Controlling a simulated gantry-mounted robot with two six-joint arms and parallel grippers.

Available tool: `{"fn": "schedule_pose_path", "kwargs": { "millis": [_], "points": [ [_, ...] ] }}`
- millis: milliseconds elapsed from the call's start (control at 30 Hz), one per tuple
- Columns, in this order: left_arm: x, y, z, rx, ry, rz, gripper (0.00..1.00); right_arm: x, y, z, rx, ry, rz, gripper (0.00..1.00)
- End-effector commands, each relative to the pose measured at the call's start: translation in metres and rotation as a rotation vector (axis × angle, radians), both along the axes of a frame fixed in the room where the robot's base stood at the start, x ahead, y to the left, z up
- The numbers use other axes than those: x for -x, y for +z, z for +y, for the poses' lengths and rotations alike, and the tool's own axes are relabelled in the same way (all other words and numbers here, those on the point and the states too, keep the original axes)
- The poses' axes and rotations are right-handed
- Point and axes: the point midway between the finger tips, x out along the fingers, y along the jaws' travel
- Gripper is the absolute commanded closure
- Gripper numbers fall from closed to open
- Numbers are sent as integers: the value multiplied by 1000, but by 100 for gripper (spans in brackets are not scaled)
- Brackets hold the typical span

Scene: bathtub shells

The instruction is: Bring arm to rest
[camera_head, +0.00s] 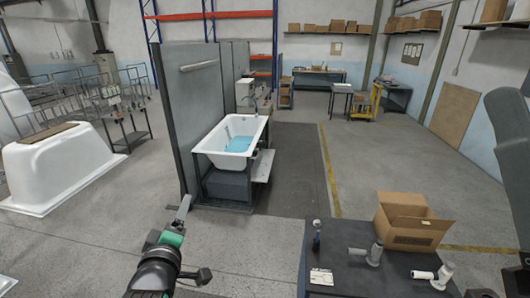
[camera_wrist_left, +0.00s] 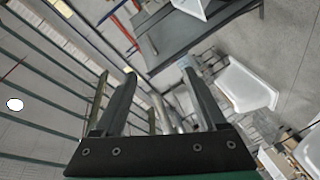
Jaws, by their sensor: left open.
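My left arm comes in at the bottom of the head view, with a dark wrist and a green band. My left gripper (camera_head: 184,208) is out over bare floor, left of the dark work table (camera_head: 345,272), pointing up and away. In the left wrist view both fingers of this gripper (camera_wrist_left: 160,75) stand apart with nothing between them. No object is held. My right gripper does not show in either view.
The work table holds an open cardboard box (camera_head: 412,225) and several small tools. A white bathtub (camera_head: 212,147) with blue inside stands on a dark stand by a grey partition (camera_head: 192,110). A bathtub shell (camera_head: 60,170) lies upside down at left. Floor between is clear.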

Motion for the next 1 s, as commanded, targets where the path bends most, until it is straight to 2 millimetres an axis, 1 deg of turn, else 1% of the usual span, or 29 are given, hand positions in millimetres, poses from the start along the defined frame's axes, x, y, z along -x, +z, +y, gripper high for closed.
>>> {"fn": "schedule_pose_path", "kwargs": {
  "millis": [33, 67, 100, 167, 200, 267, 300, 367, 400, 467, 500, 600, 667, 1000],
  "points": [
    [10, 44, 1, -40, -14, -96, 26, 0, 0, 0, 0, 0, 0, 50],
    [19, 70, 2, -73, -22, -153, 26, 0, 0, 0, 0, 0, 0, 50],
    [32, 104, 2, -119, -30, -230, 26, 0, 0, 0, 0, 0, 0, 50],
    [57, 151, 1, -198, -35, -344, 26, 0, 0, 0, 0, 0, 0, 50],
    [77, 181, 1, -256, -33, -422, 26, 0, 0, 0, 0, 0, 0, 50],
    [111, 222, -1, -353, -22, -539, 26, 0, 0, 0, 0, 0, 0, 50],
    [137, 246, -3, -425, -8, -615, 26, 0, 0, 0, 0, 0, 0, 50],
    [176, 277, -7, -540, 25, -723, 26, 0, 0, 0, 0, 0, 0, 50],
    [202, 292, -10, -623, 54, -785, 26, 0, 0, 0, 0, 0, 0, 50],
    [235, 307, -14, -766, 109, -855, 26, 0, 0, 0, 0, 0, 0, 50],
    [246, 311, -17, -851, 142, -870, 26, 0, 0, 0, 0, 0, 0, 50],
    [244, 311, -19, -999, 190, -843, 26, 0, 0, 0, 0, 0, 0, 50],
    [244, 311, -19, -1043, 209, -832, 26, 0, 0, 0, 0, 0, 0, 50],
    [243, 310, -18, -1062, 217, -826, 26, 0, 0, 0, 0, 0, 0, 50]
  ]
}}
